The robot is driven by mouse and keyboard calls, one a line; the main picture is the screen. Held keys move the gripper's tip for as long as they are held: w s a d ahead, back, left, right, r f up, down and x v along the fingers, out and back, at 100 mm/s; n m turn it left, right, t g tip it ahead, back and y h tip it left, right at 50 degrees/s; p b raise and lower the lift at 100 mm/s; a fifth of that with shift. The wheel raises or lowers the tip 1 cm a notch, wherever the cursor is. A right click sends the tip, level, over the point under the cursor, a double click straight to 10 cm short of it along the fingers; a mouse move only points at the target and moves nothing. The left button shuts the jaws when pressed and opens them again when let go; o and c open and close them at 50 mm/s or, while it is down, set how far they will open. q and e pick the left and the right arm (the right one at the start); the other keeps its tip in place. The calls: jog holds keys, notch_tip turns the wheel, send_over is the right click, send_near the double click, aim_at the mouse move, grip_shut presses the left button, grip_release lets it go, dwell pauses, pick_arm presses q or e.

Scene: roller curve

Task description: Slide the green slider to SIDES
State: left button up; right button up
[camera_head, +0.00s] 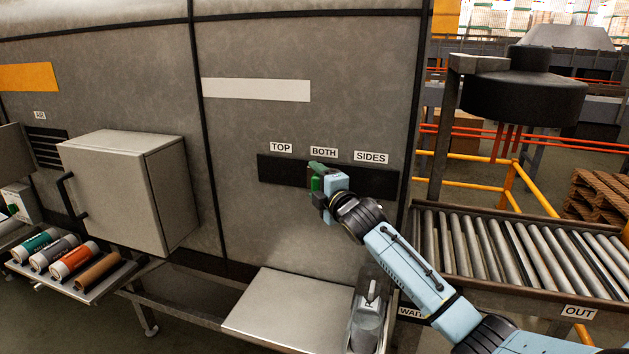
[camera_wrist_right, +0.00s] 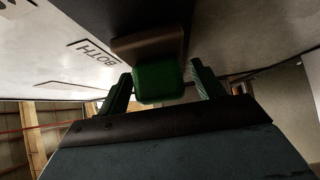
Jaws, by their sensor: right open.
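The green slider (camera_head: 316,182) sits on a dark horizontal track (camera_head: 285,170) on the grey machine wall, below the BOTH label (camera_head: 323,152). The TOP label (camera_head: 281,147) is to its left and the SIDES label (camera_head: 371,157) to its right. My right gripper (camera_head: 319,183) is at the slider and hides part of it. In the right wrist view, the green slider (camera_wrist_right: 158,84) lies between the two green fingers of my right gripper (camera_wrist_right: 160,90). The fingers are open, with a visible gap on each side of it. My left gripper is not in view.
A grey cabinet (camera_head: 120,190) with a dark handle juts out at left. A metal shelf (camera_head: 285,310) lies below the track, with a grey bottle-like object (camera_head: 368,310) at its right end. A roller conveyor (camera_head: 510,250) is at right. The track's right part is clear.

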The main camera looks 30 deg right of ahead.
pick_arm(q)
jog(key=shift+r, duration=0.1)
pick_arm(e)
jog(key=shift+w, duration=0.6)
